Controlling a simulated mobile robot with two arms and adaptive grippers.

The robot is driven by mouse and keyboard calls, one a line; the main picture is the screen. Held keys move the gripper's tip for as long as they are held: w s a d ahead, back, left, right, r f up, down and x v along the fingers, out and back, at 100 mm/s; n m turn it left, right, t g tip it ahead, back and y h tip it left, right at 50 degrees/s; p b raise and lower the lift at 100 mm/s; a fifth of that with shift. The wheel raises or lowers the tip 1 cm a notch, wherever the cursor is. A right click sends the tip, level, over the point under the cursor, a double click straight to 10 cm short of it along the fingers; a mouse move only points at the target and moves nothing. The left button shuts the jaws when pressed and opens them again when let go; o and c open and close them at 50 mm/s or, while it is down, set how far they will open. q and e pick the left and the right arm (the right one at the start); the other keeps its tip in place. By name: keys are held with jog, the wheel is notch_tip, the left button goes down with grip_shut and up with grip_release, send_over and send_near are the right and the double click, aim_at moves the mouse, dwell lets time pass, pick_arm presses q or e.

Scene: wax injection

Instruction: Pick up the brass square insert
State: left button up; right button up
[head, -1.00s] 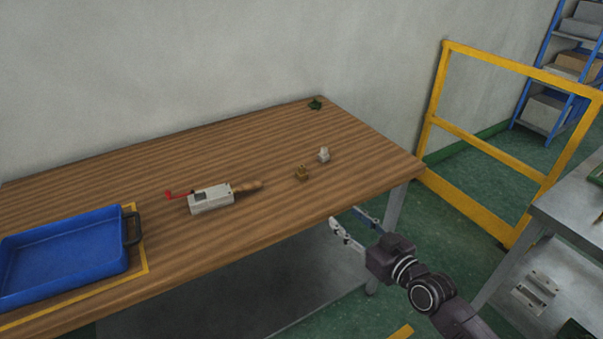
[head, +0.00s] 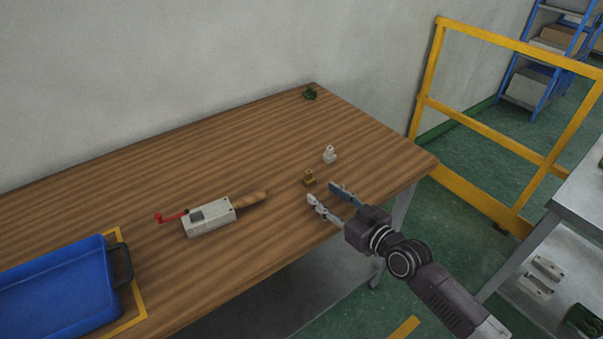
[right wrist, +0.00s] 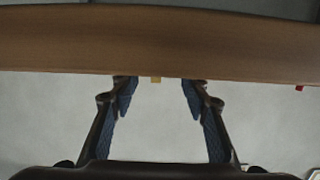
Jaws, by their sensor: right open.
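The brass square insert (head: 309,178) stands on the wooden table (head: 150,170) near its right end, a small block with a narrower top. It shows in the right wrist view as a small yellow-brown piece (right wrist: 156,80) at the table's edge line, between the fingertips in the picture. My right gripper (head: 323,195) is open and empty. Its fingertips are over the right front part of the table, just in front of the insert and apart from it. My left gripper is not in view.
A pale grey insert (head: 329,154) stands just behind the brass one. A grey tool (head: 208,217) with a red lever and wooden handle lies to the left. A blue tray (head: 60,290) is at far left, a dark green item (head: 311,95) at the back corner.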

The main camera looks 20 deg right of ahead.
aim_at(311, 180)
jog(key=shift+x, duration=1.05)
jog(key=x, duration=0.4)
jog(key=shift+w+d+r, duration=0.2)
jog(key=shift+w+d, duration=0.05)
jog(key=shift+w, duration=0.05)
jog(key=shift+w+a, duration=0.1)
jog(key=shift+w, duration=0.1)
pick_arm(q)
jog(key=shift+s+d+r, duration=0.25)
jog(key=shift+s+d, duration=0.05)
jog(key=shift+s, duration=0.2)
pick_arm(e)
grip_shut()
